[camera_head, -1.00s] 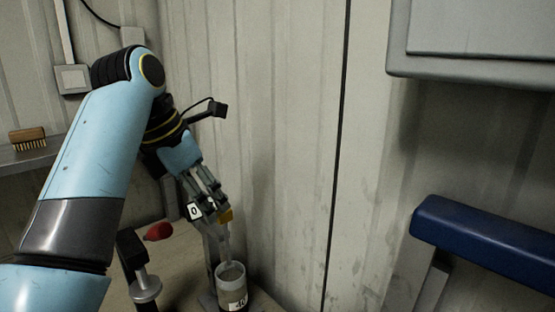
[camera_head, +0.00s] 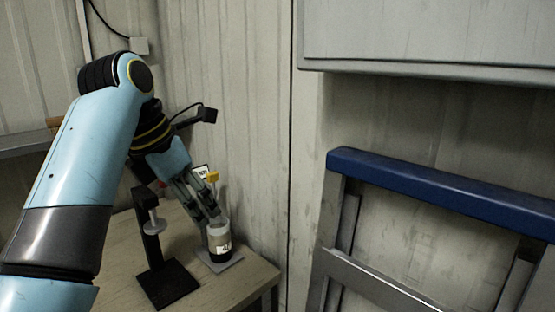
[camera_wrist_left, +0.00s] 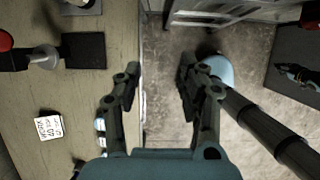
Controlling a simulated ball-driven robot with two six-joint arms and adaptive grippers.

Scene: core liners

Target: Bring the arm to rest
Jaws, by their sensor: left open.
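My left gripper (camera_head: 207,212) hangs over the small table in the head view, its fingers pointing down. In the left wrist view the gripper (camera_wrist_left: 160,80) is open, with nothing between its fingers, above the table's edge and the floor. A grey and white core liner (camera_head: 219,238) with a black base and a label stands upright on a small plate. In the head view my fingers overlap its upper left side; I cannot tell from there whether they touch.
A black stand with a grey knob (camera_head: 155,226) stands on the wooden table (camera_head: 245,283), left of the liner. A white card (camera_wrist_left: 48,125) with writing lies on the table. A blue-topped frame (camera_head: 440,190) stands to the right, beneath a grey wall cabinet (camera_head: 430,35).

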